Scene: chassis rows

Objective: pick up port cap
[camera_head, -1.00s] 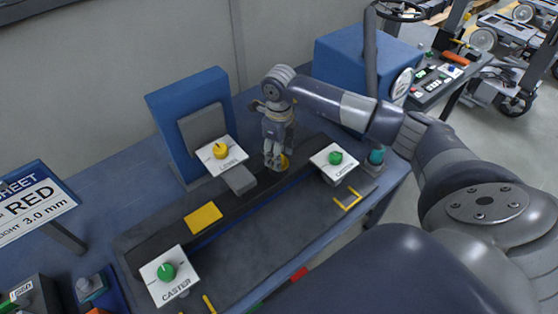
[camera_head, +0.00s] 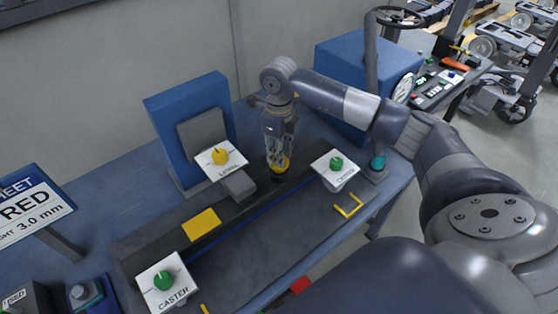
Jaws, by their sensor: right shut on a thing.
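My right gripper (camera_head: 279,155) points down over the dark strip at the back of the workbench. It is shut on a small yellow and dark piece (camera_head: 280,167), which looks like the port cap. The fingers cover much of the piece, and I cannot tell whether its underside touches the strip. My left gripper is not in view.
A white card with a yellow knob (camera_head: 220,157) stands left of the gripper, before a blue upright block (camera_head: 188,120). A white card with a green knob (camera_head: 336,164) is close on the right. The CASTER card (camera_head: 168,287) is at the front left.

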